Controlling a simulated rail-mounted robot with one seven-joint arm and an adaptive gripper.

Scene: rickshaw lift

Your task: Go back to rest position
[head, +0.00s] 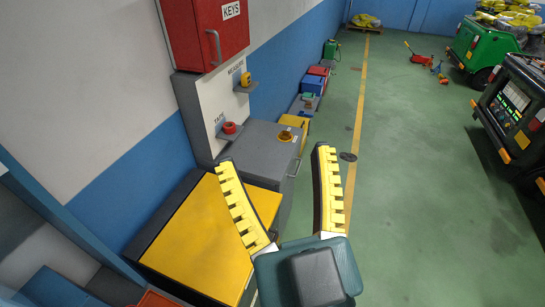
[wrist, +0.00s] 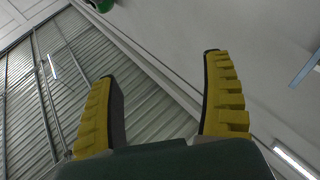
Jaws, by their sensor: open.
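My gripper (head: 272,168) is open, its two yellow toothed fingers spread apart with nothing between them. In the head view it is in the lower middle, in front of the yellow-topped cabinet and the green floor. In the wrist view my gripper (wrist: 158,78) also shows empty, pointing toward a corrugated ceiling and a pale wall. Neither finger appears to hold anything; whether a finger is close to the cabinet below cannot be told.
A yellow-topped cabinet (head: 190,240) and a grey cabinet (head: 248,150) stand along the left wall. A red KEYS box (head: 205,30) and a tape holder board (head: 215,105) hang there. Green floor (head: 420,180) lies open to the right. Dark machine (head: 515,110) stands far right.

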